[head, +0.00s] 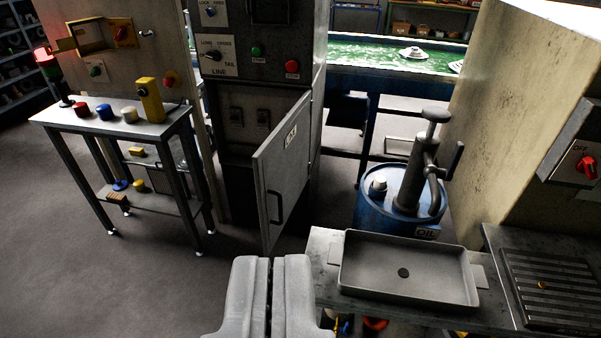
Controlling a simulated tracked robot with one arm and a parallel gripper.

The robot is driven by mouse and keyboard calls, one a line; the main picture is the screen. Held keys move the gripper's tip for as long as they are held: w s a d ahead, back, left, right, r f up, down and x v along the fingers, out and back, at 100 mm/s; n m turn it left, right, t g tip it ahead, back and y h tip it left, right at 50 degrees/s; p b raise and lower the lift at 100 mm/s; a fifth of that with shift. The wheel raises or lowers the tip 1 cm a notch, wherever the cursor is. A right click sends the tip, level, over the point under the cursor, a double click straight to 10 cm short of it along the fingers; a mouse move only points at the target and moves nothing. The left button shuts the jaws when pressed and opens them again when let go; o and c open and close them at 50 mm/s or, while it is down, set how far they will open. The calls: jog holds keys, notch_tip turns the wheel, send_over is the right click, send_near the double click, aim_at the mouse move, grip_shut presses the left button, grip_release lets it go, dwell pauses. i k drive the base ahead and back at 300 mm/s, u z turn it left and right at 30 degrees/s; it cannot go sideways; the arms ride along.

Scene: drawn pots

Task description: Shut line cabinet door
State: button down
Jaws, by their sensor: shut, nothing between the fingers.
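The line cabinet (264,72) is a dark upright box with a panel marked LINE, a dial, and green and red buttons. Its grey door (288,165) stands open, swung out toward me from its right side. The door has a dark handle (275,207) low on its left part and a small label near the top. Two small switches (250,117) show inside the opening.
A small table (120,125) with coloured caps stands at left. A blue oil drum (375,208) with a pump stands right of the door. A bench with a grey tray (410,290) is at lower right. Floor (130,275) is clear at lower left.

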aim_at(280, 164)
jog(key=z, duration=0.1)
jog(key=i, duration=1)
jog(key=u, duration=0.1)
